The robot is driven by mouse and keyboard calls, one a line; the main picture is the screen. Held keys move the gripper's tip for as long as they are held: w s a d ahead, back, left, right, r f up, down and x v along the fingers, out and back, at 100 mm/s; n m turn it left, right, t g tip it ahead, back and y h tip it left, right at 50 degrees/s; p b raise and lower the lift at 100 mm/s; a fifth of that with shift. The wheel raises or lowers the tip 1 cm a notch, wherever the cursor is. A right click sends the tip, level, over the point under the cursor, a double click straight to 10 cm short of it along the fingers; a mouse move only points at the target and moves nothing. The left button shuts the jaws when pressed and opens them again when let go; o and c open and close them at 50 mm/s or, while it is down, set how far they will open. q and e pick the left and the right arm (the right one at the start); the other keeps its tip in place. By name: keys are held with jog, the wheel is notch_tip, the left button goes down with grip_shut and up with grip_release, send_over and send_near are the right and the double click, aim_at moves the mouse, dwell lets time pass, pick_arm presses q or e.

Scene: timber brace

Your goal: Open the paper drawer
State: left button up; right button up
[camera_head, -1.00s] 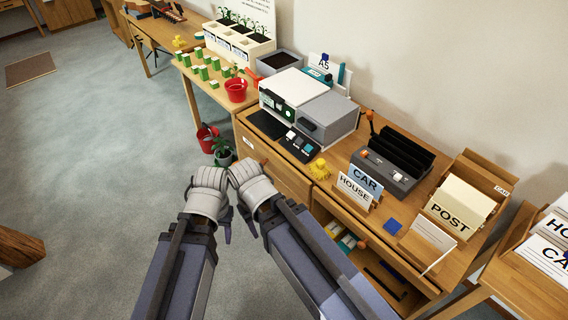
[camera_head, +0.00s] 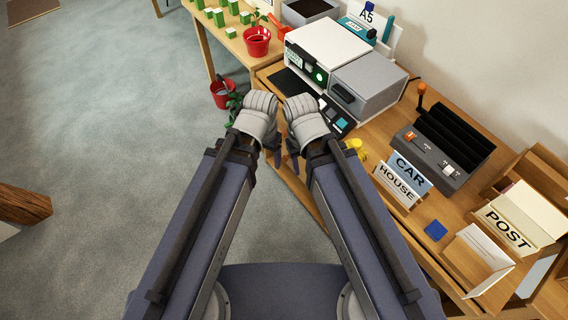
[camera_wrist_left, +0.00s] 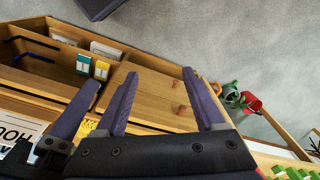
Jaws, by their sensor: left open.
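The desk's closed wooden drawer front (camera_wrist_left: 152,92) shows in the left wrist view, with small round knobs (camera_wrist_left: 182,110) on it. I cannot tell which drawer is the paper drawer. In the head view the desk front is mostly hidden behind my arms.
A white printer (camera_head: 324,48), a grey machine (camera_head: 432,145), CAR and HOUSE cards (camera_head: 408,172) and a POST box (camera_head: 520,210) stand on the desk. A red bucket (camera_head: 222,95) is on the floor beyond my grippers.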

pick_arm(q)
jog(key=w+d+f+m+t+h+b, duration=0.15)
jog(key=w+f+b, duration=0.35)
jog(key=f+b, duration=0.6)
jog(key=w+d+f+m+t+h+b, duration=0.1)
jog(key=w+f+m+t+h+b, duration=0.15)
jog(key=w+f+b, duration=0.6)
jog(key=m+t+h+b, duration=0.2)
jog(key=m+t+b, duration=0.1)
jog(key=b, duration=1.5)
send_near(283, 159)
jog(key=shift+x, duration=1.05)
jog(key=shift+w, duration=0.1)
jog(key=b+x, duration=0.4)
jog(key=x, duration=0.3)
jog(key=shift+a+f, duration=0.1)
jog(key=shift+w+d+f+b, duration=0.15)
jog(key=shift+d+f+b, duration=0.1)
jog(key=shift+b, duration=0.2)
jog(key=shift+r, duration=0.1)
grip_shut()
